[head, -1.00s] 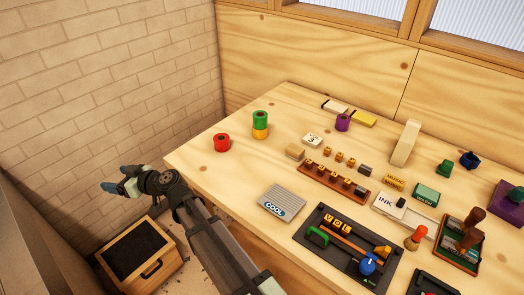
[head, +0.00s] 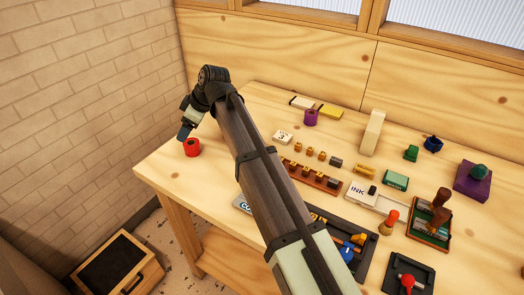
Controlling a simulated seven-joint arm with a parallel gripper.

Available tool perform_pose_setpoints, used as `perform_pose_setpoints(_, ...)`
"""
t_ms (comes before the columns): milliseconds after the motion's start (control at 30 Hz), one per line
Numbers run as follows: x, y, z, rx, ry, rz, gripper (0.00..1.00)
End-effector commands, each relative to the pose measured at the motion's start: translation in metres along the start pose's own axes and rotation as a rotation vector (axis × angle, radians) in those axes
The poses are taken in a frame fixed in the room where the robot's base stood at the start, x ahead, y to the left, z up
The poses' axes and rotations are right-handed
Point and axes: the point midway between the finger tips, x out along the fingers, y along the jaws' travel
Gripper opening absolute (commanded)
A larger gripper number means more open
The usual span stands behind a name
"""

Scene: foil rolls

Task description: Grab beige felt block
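A tall beige block (head: 373,132) leans or stands tilted near the back right of the table (head: 165,178); it best fits the beige felt block, though its material is hard to make out. My gripper (head: 186,131) hangs over the table's left edge, pointing down just above and beside a red roll (head: 192,148). It is far to the left of the beige block. Its fingers overlap in this view, so their opening is not clear. A small tan block seen earlier near the table's middle is hidden behind my arm.
A purple roll (head: 311,117), a numbered white block (head: 283,137) and a brown rack of stamps (head: 312,174) lie on the table. The ink pad (head: 362,193) and stamp tray (head: 430,223) are at right. A wooden crate (head: 108,265) stands on the floor.

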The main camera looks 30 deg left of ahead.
Motion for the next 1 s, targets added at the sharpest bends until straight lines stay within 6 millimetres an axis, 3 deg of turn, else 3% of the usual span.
perform_pose_setpoints(33, -0.017, 0.022, 0.027, 0.045, -0.082, 0.006, 0.74)
perform_pose_setpoints(200, -0.075, 0.062, 0.112, 0.211, -0.347, 0.014, 0.74)
perform_pose_setpoints(300, -0.104, 0.073, 0.147, 0.296, -0.46, 0.018, 0.74)
perform_pose_setpoints(467, -0.132, 0.081, 0.178, 0.38, -0.559, 0.023, 0.74)
perform_pose_setpoints(633, -0.127, 0.08, 0.193, 0.401, -0.584, 0.024, 0.74)
perform_pose_setpoints(1000, -0.077, 0.074, 0.223, 0.398, -0.581, 0.023, 0.74)
